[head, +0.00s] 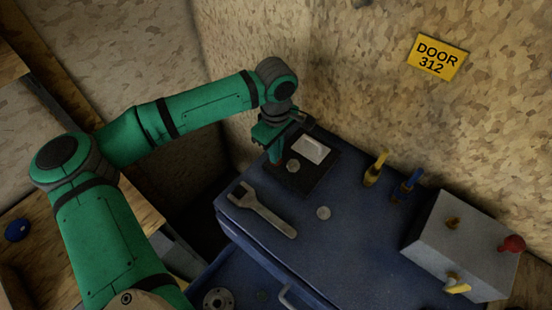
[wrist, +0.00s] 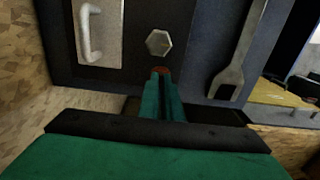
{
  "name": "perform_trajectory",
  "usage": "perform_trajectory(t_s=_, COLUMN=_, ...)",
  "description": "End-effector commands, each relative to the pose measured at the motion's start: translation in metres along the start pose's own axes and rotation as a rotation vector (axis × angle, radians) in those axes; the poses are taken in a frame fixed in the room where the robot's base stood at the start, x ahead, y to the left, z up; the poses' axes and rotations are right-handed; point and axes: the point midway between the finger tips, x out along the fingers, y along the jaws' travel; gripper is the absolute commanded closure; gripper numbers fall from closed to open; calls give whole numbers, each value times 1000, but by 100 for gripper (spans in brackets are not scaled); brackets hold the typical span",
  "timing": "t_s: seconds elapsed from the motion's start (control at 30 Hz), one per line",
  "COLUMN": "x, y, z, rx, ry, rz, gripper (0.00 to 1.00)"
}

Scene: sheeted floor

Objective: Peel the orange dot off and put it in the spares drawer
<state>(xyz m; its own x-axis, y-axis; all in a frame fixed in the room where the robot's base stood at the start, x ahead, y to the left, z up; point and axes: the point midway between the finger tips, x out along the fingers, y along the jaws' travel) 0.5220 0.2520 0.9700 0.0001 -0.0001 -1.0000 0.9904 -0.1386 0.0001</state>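My gripper (head: 276,152) points down over the left end of a dark panel (head: 318,176) on the blue cabinet top. In the wrist view its two green fingers are close together. A small reddish-orange spot, which looks like the orange dot (wrist: 160,70), shows right at the fingertips and seems pinched between them. The fingers hide most of it, and I cannot tell whether it still touches the panel. At the bottom of the head view a drawer (head: 245,290) stands open, with a round metal flange (head: 216,299) in it.

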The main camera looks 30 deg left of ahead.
Motion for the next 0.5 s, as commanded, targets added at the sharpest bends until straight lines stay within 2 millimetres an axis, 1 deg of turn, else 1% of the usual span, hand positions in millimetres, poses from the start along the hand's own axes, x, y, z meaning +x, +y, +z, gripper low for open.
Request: perform_trajectory(t_s=0.5, x=-12, y=0, z=0, rx=0, ry=0, rz=0, gripper=100)
